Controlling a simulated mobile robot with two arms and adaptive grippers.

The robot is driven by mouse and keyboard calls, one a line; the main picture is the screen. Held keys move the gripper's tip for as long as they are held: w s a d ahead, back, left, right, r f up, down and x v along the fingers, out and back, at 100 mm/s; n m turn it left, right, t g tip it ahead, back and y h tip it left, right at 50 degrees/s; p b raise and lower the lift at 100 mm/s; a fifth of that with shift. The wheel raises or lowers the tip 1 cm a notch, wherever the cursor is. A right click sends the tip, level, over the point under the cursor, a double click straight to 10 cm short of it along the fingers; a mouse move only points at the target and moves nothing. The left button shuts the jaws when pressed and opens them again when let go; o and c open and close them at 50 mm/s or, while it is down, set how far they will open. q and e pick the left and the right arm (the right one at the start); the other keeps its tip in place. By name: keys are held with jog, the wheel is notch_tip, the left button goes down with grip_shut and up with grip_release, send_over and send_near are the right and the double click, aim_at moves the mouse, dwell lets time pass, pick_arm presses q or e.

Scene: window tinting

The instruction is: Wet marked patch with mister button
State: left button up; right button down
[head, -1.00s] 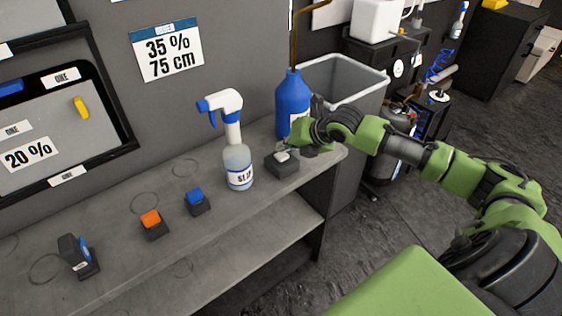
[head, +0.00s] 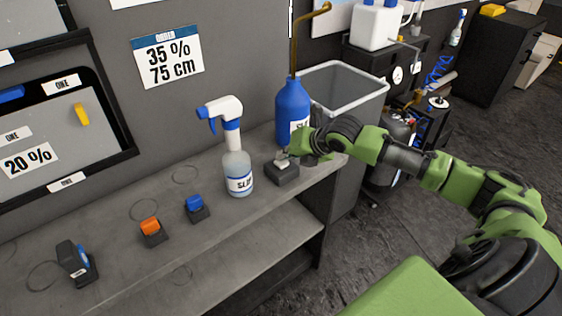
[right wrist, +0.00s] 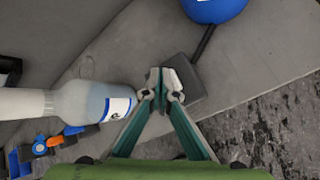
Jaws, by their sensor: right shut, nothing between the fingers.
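A dark block with a pale button on top (head: 282,173) sits on the grey shelf, just in front of a blue bottle (head: 292,108) with a bent brass pipe. My right gripper (head: 286,157) is shut and empty, its tips at the top of this block. In the right wrist view the closed fingertips (right wrist: 164,84) overlap the block (right wrist: 187,80), and a dark line runs from the block to the blue bottle (right wrist: 213,8). I cannot tell whether the button is pressed down. No marked patch can be made out. My left gripper is not in view.
A spray bottle (head: 238,172) stands upright close left of the block. Farther left on the shelf (head: 115,215) are a blue-topped block (head: 196,208), an orange-topped block (head: 152,232) and a dark holder (head: 75,262). A grey bin (head: 350,95) stands behind the shelf's right end.

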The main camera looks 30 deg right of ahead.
aim_at(284, 163)
jog(key=shift+f, duration=0.15)
dwell(0.4)
jog(key=shift+s+f, duration=0.1)
jog(key=shift+f, duration=0.2)
dwell(0.3)
jog(key=shift+r+p, duration=0.35)
jog(key=shift+p, duration=0.55)
notch_tip(284, 163, up, 6)
jog(key=p, duration=0.7)
jog(key=shift+r, duration=0.1)
